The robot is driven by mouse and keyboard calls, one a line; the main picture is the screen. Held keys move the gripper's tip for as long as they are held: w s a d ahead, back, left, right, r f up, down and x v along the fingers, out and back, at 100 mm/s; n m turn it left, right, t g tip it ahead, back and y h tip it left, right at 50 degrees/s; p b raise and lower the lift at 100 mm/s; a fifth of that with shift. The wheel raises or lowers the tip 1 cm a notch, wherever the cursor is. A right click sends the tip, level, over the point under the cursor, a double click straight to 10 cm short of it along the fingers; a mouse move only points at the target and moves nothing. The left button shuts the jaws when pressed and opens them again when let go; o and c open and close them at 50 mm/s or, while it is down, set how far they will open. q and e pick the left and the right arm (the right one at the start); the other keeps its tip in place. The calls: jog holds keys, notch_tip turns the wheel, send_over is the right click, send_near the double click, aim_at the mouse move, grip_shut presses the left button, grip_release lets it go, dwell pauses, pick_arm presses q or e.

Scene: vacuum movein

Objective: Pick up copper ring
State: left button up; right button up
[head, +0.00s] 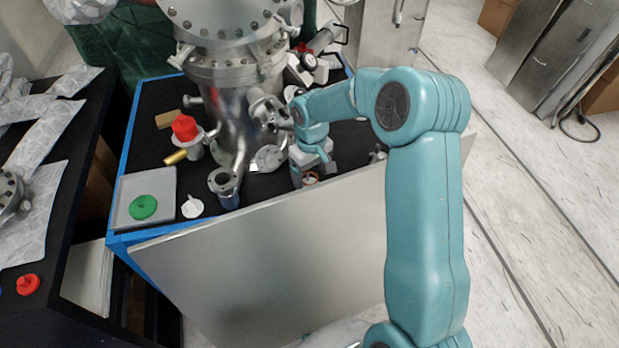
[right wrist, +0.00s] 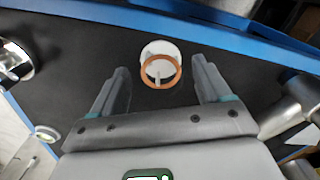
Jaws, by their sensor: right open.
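The copper ring (right wrist: 161,84) shows in the right wrist view as a thin orange-brown ring. It rests against a small white round piece (right wrist: 160,50) on the black table top. My right gripper (right wrist: 163,84) is open, with one finger on each side of the ring and a gap on both sides. In the head view my right gripper (head: 309,180) points down at the table near its front edge, and the ring (head: 311,177) shows only in small part beneath it. My left gripper is in neither view.
A steel vacuum chamber (head: 237,105) stands on the black table (head: 148,148), just left of my right arm. A grey tray (head: 162,187) with a green disc (head: 143,207) lies at the left. A grey panel (head: 270,255) borders the table's front.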

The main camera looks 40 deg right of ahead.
jog(key=shift+f, duration=0.2)
dwell(0.3)
jog(key=c, duration=1)
jog(key=shift+o, duration=0.2)
jog(key=shift+r, duration=0.1)
